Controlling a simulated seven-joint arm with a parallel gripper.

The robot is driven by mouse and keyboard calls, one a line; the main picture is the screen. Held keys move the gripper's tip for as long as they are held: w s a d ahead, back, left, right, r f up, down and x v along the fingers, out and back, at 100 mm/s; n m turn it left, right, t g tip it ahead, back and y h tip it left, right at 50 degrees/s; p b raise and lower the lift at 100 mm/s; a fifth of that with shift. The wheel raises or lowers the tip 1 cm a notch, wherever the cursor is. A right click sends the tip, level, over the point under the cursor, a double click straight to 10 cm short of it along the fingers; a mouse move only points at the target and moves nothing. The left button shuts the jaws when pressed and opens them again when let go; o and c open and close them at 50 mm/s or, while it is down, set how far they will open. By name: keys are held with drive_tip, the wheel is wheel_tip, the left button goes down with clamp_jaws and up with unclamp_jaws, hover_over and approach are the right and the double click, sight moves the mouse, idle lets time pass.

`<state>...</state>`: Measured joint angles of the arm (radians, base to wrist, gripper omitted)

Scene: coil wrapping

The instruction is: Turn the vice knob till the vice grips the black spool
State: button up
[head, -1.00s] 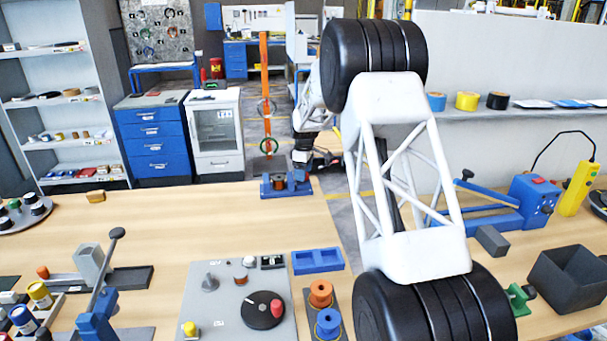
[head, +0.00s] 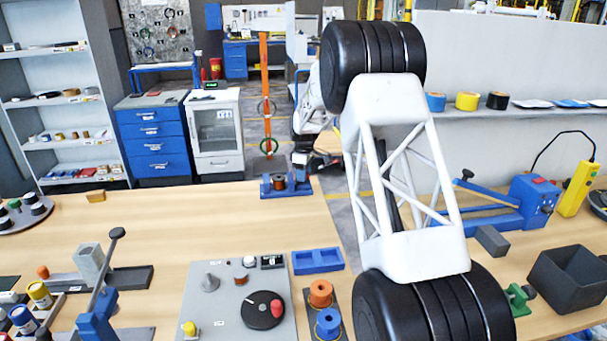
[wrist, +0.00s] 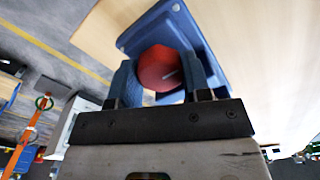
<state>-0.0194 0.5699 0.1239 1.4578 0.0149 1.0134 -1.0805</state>
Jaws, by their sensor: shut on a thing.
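The blue vice (head: 268,190) stands at the far edge of the wooden table in the head view, small and partly covered by my gripper. In the wrist view, my gripper (wrist: 160,78) is shut on the red round knob (wrist: 160,62), one finger on each side. The vice's blue body (wrist: 200,40) shows behind the knob. The spool is hidden in the wrist view.
The table between the vice and the grey panel (head: 205,325) is clear. A blue tray (head: 318,262), orange and blue spools, and a dark grey bin (head: 545,285) stand nearer. An orange post (head: 266,95) rises beyond the table edge.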

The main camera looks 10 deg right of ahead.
drive_tip(key=shift+m, duration=0.3)
drive_tip(key=m, duration=0.3)
drive_tip(key=shift+m, duration=0.4)
drive_tip(key=m, duration=0.4)
drive_tip(key=shift+m, duration=0.3)
drive_tip(key=m, duration=0.4)
drive_tip(key=shift+m, duration=0.3)
drive_tip(key=m, duration=0.4)
drive_tip(key=shift+r+m+t, duration=0.1)
drive_tip(key=shift+m+t, duration=0.2)
drive_tip(key=shift+m, duration=0.1)
drive_tip(key=o, duration=0.9)
